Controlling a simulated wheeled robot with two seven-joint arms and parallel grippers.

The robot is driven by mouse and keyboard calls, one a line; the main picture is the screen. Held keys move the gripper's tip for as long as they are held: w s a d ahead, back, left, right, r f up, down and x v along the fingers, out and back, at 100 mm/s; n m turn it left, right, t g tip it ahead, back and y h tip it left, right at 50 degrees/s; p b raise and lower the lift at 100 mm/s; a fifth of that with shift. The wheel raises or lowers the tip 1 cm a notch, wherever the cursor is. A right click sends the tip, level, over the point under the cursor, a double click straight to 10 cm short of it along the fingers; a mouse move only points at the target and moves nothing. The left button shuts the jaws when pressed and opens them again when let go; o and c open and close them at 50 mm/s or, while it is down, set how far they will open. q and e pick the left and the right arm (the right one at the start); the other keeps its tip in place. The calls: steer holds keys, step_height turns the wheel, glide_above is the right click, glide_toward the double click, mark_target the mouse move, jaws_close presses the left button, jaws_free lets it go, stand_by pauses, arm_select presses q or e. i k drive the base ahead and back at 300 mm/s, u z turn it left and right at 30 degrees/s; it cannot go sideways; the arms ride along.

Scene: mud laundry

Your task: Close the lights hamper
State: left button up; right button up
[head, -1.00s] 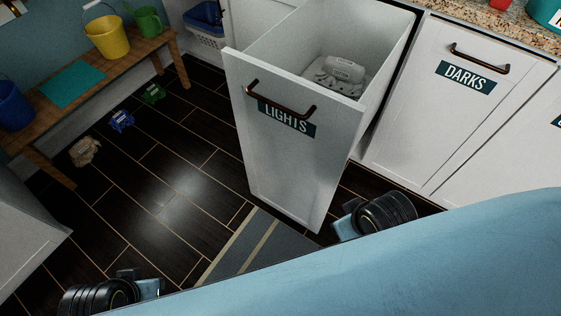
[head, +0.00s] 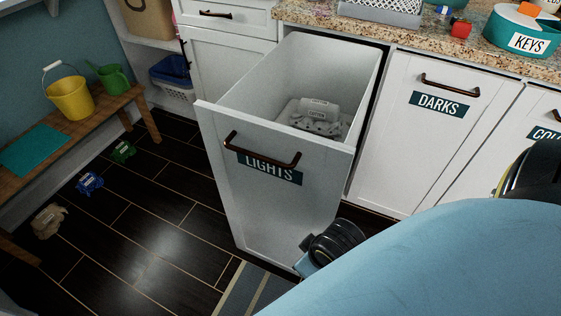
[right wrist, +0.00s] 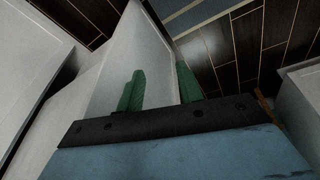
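The lights hamper (head: 270,212) is a white tilt-out or pull-out bin in the cabinet row, standing well open. Its front has a dark handle (head: 262,150) and a LIGHTS label. Pale laundry (head: 318,117) lies inside. My right gripper (right wrist: 160,68) shows in the right wrist view with its two green fingers apart and nothing held. A white panel lies beyond and between the fingers; I cannot tell whether they touch it. In the head view a dark round part of my arm is by the hamper's lower right corner, and no fingers show. My left gripper is out of view.
The closed DARKS front (head: 424,135) is right of the hamper, under the granite counter (head: 400,35). A wooden bench (head: 112,108) with buckets stands at left. Several small bundles, including a blue one (head: 89,183), lie on the dark floor. A striped mat (head: 250,290) lies before the hamper.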

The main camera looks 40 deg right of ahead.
mark_target(279, 183)
steer(key=z, duration=1.15)
steer(key=k, duration=0.8)
steer(key=z, duration=0.75)
steer(key=i, duration=0.55)
steer(key=u, duration=0.05)
